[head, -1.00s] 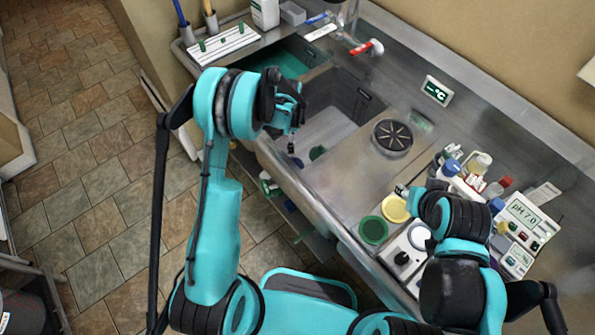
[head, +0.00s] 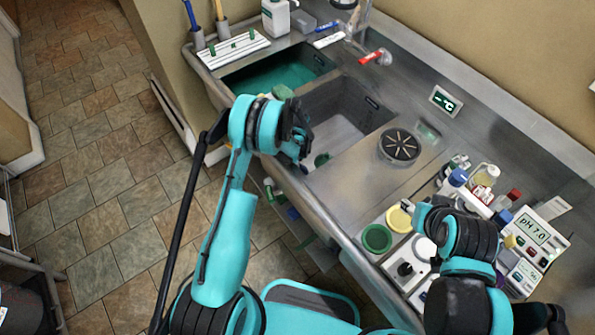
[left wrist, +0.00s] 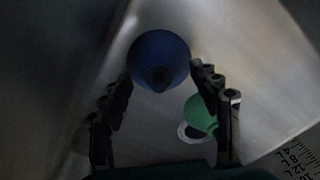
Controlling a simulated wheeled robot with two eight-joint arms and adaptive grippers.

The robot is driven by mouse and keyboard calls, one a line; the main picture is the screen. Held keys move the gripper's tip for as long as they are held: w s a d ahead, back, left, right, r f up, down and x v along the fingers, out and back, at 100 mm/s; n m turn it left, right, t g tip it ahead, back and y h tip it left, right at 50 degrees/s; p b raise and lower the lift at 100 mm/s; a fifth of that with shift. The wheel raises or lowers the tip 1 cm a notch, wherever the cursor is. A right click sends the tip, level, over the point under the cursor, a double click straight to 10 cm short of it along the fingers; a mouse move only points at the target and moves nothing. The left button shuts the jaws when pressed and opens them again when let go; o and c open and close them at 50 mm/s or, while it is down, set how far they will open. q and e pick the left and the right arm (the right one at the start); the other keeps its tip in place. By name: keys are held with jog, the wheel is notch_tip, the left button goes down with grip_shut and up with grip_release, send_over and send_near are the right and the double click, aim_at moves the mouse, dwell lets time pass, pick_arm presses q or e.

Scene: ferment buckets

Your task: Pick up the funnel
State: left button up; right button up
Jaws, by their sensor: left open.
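In the left wrist view a round blue thing with a dark tip at its middle, apparently the funnel (left wrist: 158,48), lies between and just beyond the fingers of my open left gripper (left wrist: 160,75). No finger clearly touches it. In the head view my left gripper (head: 302,147) hangs over the front edge of the grey sink basin. The funnel cannot be made out there, apparently behind my gripper and arm. My right gripper (head: 409,206) is beside the yellow lid, and its fingers are too small to read.
Bottles and a pH meter (head: 530,230) crowd the right counter.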

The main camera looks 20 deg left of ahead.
pick_arm(q)
jog(key=shift+r, duration=0.1)
jog(key=c, duration=1)
